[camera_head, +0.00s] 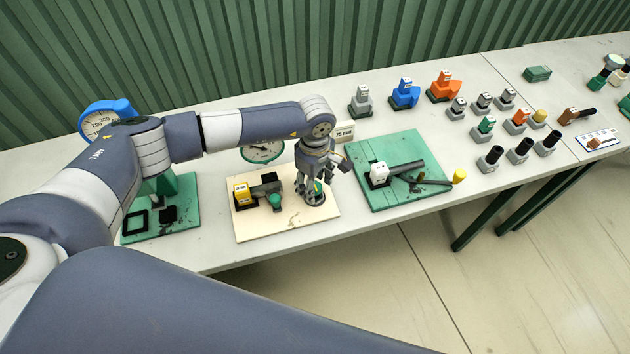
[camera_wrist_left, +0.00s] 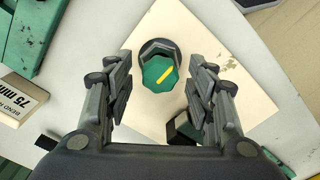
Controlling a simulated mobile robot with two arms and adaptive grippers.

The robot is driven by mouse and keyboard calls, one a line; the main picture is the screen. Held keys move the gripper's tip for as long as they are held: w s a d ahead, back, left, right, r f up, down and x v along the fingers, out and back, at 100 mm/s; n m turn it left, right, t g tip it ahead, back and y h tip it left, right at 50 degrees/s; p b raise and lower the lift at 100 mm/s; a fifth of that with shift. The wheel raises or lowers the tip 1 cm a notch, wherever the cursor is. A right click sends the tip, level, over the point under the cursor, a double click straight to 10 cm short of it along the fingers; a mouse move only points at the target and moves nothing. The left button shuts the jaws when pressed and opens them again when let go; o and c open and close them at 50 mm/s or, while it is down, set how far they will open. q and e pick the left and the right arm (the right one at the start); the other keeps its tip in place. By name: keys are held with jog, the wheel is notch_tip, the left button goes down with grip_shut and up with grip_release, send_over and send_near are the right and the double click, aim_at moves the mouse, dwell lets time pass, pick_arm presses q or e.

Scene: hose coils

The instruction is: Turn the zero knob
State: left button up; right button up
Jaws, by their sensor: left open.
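A green knob with a yellow line across its top shows in the left wrist view (camera_wrist_left: 161,75), on a dark round base on a cream board (camera_wrist_left: 240,95). In the head view it is mostly hidden under my left gripper (camera_head: 316,190), with a bit of green and yellow showing. My left gripper, in the left wrist view (camera_wrist_left: 160,82), is open, with one finger on each side of the knob and a visible gap on both sides. I cannot tell how far the fingertips reach down it. My right gripper is not in view.
On the same board stand a yellow block (camera_head: 241,194) and a green-ended fitting (camera_head: 274,201). A gauge (camera_head: 262,151) and a "75 mm" sign (camera_head: 344,132) stand behind. A green board (camera_head: 400,203) with a white block lies to the right. Several coloured fittings stand farther right.

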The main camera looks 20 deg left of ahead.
pick_arm(q)
jog(key=c, duration=1.1)
jog(key=shift+o, duration=0.2)
jog(key=shift+f+n+b, duration=0.1)
jog(key=shift+n+b, duration=0.2)
jog(key=shift+b, duration=0.1)
jog(key=shift+f+n+b, duration=0.1)
jog(key=shift+n+b, duration=0.7)
jog(key=shift+b, duration=0.2)
jog(key=n+b, duration=0.7)
jog(key=n, duration=0.1)
jog(key=shift+w+b, duration=0.1)
jog(key=shift+b, duration=0.2)
jog(key=n+b, duration=0.2)
jog(key=n, duration=0.1)
jog(key=shift+n+b, duration=0.3)
jog(key=shift+r+n+b, duration=0.25)
jog(key=shift+n+b, duration=0.45)
jog(key=shift+n, duration=0.3)
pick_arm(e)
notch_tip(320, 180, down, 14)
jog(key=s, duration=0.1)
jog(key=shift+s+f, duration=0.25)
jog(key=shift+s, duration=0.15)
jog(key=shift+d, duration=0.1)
